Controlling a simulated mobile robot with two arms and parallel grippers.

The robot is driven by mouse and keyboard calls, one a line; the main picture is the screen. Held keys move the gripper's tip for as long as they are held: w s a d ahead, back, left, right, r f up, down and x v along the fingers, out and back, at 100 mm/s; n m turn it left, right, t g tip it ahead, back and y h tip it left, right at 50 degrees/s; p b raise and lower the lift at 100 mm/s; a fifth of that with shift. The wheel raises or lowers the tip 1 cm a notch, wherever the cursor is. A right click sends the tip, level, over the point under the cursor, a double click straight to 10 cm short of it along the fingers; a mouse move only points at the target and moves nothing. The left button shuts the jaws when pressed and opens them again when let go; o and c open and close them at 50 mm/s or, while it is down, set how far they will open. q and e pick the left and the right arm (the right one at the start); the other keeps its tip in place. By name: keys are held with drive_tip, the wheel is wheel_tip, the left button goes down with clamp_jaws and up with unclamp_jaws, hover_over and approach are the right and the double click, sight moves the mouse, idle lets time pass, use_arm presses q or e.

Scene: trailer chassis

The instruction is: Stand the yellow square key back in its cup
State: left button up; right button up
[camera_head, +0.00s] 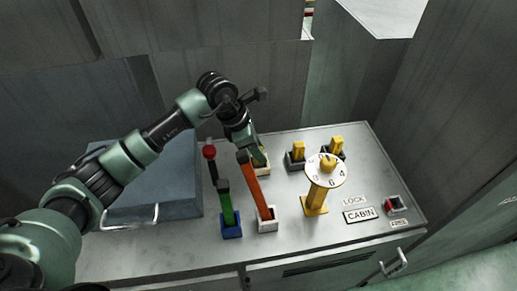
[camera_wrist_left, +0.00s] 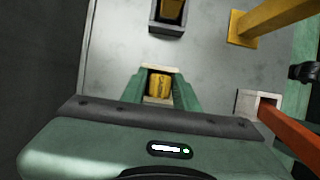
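The yellow square key (camera_wrist_left: 160,84) shows between the two green fingers of my left gripper (camera_wrist_left: 160,90) in the left wrist view, with the fingers against its sides. A cream-coloured cup (camera_wrist_left: 160,68) shows just beyond and in front of the key. In the head view my left gripper (camera_head: 257,155) points down at this cup (camera_head: 263,171), behind the orange lever, and largely hides the key. The key looks upright at the cup, but how deep it sits is hidden. My right gripper is not in view.
An orange lever (camera_head: 254,182) stands close in front of my left gripper. A green lever (camera_head: 226,203) and a red-knobbed lever (camera_head: 210,160) are to its left. Yellow keys in dark cups (camera_head: 296,164) and a yellow dial post (camera_head: 315,203) stand to the right.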

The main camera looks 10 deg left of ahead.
use_arm(q)
drive_tip(key=shift+o, duration=0.9)
drive_tip(key=shift+r, duration=0.2)
drive_tip(key=shift+a+r, duration=0.15)
drive_tip(key=shift+r, duration=0.15)
drive_tip(key=b+v, duration=0.2)
drive_tip(key=v, duration=0.9)
drive_tip(key=shift+r, duration=0.15)
